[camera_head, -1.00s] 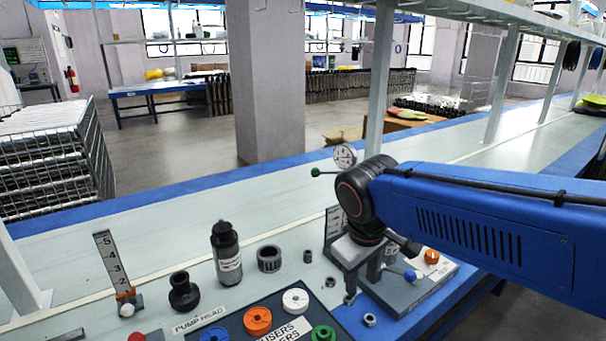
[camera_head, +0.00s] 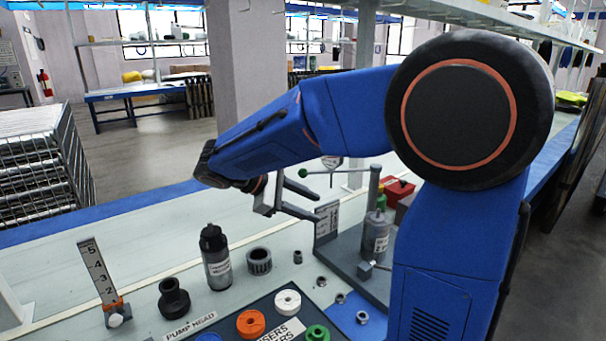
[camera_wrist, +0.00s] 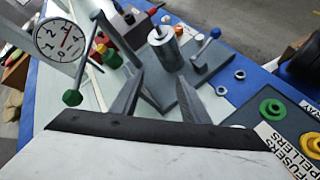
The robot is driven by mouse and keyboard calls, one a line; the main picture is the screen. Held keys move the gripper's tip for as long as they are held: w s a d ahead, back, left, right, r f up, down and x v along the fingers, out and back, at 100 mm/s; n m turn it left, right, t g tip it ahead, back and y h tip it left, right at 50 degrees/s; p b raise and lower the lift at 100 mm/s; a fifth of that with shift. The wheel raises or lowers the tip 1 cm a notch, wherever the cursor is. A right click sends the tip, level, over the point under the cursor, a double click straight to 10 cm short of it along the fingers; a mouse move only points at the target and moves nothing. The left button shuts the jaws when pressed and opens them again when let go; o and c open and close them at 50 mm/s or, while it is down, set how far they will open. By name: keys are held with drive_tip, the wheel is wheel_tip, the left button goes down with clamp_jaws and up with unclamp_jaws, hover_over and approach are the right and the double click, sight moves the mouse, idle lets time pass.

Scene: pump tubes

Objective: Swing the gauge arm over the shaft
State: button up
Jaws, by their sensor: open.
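The gauge arm (camera_head: 350,171) is a thin bar reaching left from the top of an upright post (camera_head: 374,188). It carries a round white dial (camera_wrist: 60,40) and ends in a green knob (camera_head: 303,172); the knob also shows in the wrist view (camera_wrist: 72,98). The grey pump cylinder (camera_head: 376,236) stands on a dark base, with the short shaft (camera_wrist: 158,31) at its top. The dial is off to one side of the shaft. My gripper (camera_head: 318,208) is open and empty, left of the pump; in the wrist view its fingers (camera_wrist: 158,78) point towards the cylinder, apart from the knob.
A scale plate (camera_head: 326,222) stands at the left of the pump base (camera_head: 345,264). A blue-knobbed lever (camera_wrist: 206,45) is beside the cylinder. A black bottle (camera_head: 215,258), a ruler stand (camera_head: 101,275) and a parts tray (camera_head: 262,302) occupy the front bench. Red and green items (camera_head: 398,190) stand behind.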

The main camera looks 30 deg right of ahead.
drive_tip(key=w+a+r+n+h, duration=0.1)
drive_tip(key=w+a+n+h, duration=0.2)
drive_tip(key=w, duration=0.4)
drive_tip(key=t+h, duration=0.1)
drive_tip(key=h, duration=0.3)
approach(303, 173)
drive_tip(key=shift+n, duration=0.3)
drive_tip(key=d, duration=1)
drive_tip(key=shift+w+d+f, duration=0.25)
drive_tip(key=shift+w+d, duration=0.1)
drive_tip(key=shift+w, duration=0.05)
clamp_jaws()
